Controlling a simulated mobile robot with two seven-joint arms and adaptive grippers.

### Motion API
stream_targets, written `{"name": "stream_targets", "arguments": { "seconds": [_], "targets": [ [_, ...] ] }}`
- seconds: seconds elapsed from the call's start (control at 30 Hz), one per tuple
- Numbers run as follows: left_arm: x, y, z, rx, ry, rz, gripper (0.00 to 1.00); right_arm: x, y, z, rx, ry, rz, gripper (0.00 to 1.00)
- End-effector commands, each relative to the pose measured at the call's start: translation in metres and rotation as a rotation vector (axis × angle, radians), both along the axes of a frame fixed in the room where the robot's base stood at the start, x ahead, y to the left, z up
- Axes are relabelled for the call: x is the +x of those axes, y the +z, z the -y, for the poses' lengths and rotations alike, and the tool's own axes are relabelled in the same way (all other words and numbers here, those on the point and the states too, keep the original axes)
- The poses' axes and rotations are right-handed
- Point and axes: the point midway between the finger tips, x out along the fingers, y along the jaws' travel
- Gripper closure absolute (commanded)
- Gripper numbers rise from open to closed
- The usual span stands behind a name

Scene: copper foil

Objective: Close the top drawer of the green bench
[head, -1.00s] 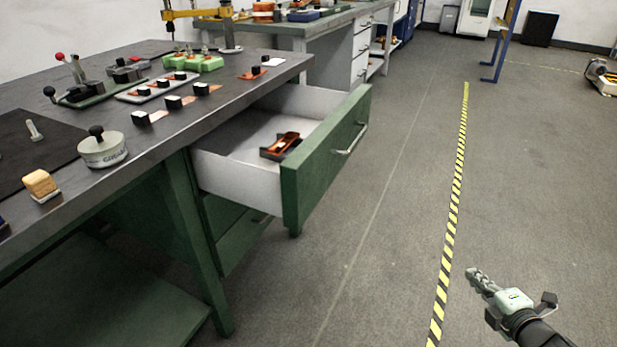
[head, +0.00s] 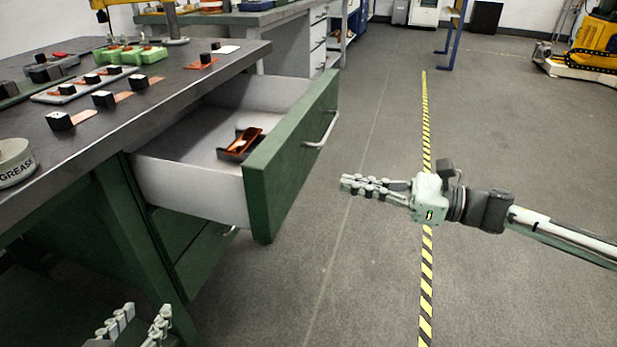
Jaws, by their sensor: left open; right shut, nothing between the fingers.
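The top drawer (head: 285,165) of the green bench (head: 160,245) stands pulled far out, its green front facing right with a metal handle (head: 322,130). An orange and dark object (head: 240,144) lies inside it. My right gripper (head: 345,184) is shut and empty, to the right of the drawer front and apart from it, its fingers pointing left toward it. My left gripper (head: 138,318) is open at the bottom left edge, below the bench top and in front of the bench; its arm is out of view.
The bench top (head: 190,85) holds black-knobbed blocks, a green block (head: 130,55) and a grease tin (head: 14,163). Another bench with white drawers (head: 318,40) stands behind. The floor right of the drawer is clear, with a yellow-black stripe (head: 426,270).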

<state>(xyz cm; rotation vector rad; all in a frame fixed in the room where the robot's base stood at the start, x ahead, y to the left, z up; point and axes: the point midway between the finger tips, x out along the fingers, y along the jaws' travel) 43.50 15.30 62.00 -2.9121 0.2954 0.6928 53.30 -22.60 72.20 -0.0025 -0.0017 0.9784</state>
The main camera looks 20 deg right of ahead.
Motion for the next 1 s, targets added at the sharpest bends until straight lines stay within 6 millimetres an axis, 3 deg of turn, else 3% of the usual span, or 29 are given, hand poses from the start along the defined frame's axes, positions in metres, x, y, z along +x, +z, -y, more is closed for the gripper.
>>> {"name": "stream_targets", "arguments": {
  "seconds": [0.5, 1.0],
  "targets": [
    [-0.022, -0.031, -0.030, 0.073, 0.053, -0.189, 0.59, 0.043, 0.002, -0.062, 0.002, -0.002, 0.000, 1.00],
    [-0.029, -0.039, -0.037, 0.089, 0.067, -0.236, 0.59, 0.048, 0.000, -0.071, 0.001, -0.002, -0.003, 1.00]
  ]
}}
